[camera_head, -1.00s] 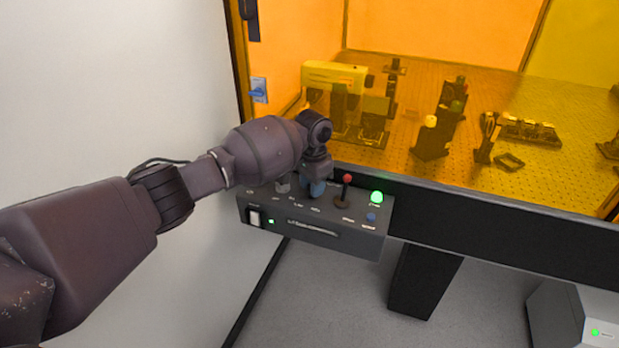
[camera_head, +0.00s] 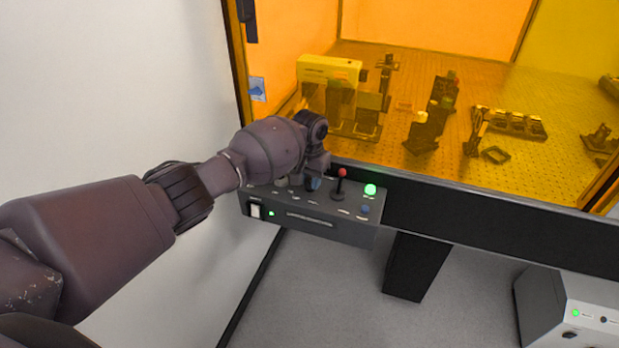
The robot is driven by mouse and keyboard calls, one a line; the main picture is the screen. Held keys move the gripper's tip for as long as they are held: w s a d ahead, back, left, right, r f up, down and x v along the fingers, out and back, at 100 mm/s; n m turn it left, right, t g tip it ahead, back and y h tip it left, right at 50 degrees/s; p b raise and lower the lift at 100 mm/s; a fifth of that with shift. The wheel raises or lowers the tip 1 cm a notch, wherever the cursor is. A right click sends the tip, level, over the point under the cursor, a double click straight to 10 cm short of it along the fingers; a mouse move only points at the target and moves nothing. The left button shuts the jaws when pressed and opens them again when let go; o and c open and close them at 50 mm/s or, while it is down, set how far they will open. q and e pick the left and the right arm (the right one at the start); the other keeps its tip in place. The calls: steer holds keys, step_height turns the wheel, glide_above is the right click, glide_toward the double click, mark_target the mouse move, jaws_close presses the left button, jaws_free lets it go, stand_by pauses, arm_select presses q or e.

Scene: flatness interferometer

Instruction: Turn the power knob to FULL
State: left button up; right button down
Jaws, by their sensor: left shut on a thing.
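The dark grey control box (camera_head: 347,230) hangs at the front left of the enclosure. Its top carries a red-tipped lever (camera_head: 341,182), a lit green button (camera_head: 370,190), a blue button (camera_head: 365,209) and a grey knob (camera_head: 282,181). My left gripper (camera_head: 313,184) points down onto the box's top between the grey knob and the lever. It is shut on a knob, which I take for the power knob; the gripper mostly hides it. The small labels, and so the knob's setting, cannot be read. My right gripper is out of view.
The amber enclosure above holds a yellow instrument (camera_head: 330,69) and several optics mounts. A dark rail (camera_head: 480,220) runs right from the box, with a black leg (camera_head: 415,266) below. A grey unit (camera_head: 575,310) stands at lower right. Grey floor lies clear between them.

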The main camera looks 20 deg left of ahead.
mark_target(310, 180)
arm_select(q)
steer(key=o, duration=0.9)
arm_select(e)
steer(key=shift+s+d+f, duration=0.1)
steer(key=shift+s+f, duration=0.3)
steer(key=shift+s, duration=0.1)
arm_select(q)
steer(key=shift+r, duration=0.1)
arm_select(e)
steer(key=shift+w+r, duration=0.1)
arm_select(q)
steer(key=shift+r, duration=0.35)
step_height(310, 180, up, 8)
steer(key=shift+r+p, duration=0.1)
steer(key=shift+p, duration=0.35)
steer(key=shift+r, duration=0.85)
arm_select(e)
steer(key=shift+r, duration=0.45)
